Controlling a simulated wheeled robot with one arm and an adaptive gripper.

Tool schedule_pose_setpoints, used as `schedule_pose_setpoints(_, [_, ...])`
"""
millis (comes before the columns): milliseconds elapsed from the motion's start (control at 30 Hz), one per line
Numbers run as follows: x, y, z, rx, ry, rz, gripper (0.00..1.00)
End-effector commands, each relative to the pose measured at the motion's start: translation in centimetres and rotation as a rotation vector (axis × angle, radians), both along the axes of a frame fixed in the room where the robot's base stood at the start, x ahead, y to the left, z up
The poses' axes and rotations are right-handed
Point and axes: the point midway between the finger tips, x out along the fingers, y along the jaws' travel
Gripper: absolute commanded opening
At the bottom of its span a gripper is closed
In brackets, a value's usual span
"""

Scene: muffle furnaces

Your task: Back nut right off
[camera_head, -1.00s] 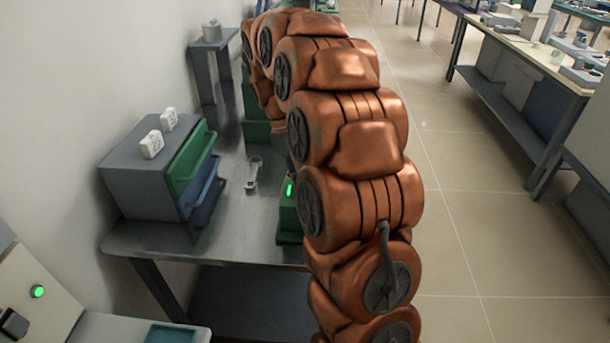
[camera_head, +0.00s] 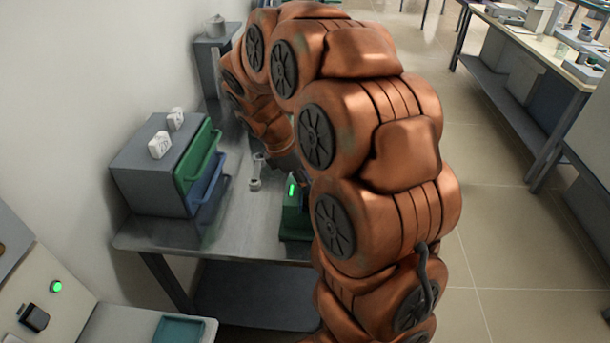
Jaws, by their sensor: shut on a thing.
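My gripper (camera_head: 286,166) shows only as a small dark part at the end of my orange arm, just above a green fixture (camera_head: 294,215) with a lit green display. It is shut on what I take to be the nut, at the top of this fixture. The nut and the fingertips are hidden behind my arm links, so I cannot see any thread or how far the nut sits along it.
A grey cabinet (camera_head: 150,180) has a green drawer (camera_head: 196,160) and a blue drawer (camera_head: 210,180) pulled out.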

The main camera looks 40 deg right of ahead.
Motion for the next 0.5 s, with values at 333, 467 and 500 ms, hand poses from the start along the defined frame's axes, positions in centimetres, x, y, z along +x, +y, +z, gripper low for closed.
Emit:
schedule_pose_setpoints(333, [-0.22, 0.14, 0.10, 0.002, 0.001, 0.176, 0.00])
schedule_pose_setpoints(467, [-0.21, 0.16, 0.00, 0.001, 0.000, 0.205, 0.00])
schedule_pose_setpoints(500, [-0.21, 0.16, -0.02, 0.001, 0.000, 0.212, 0.00])
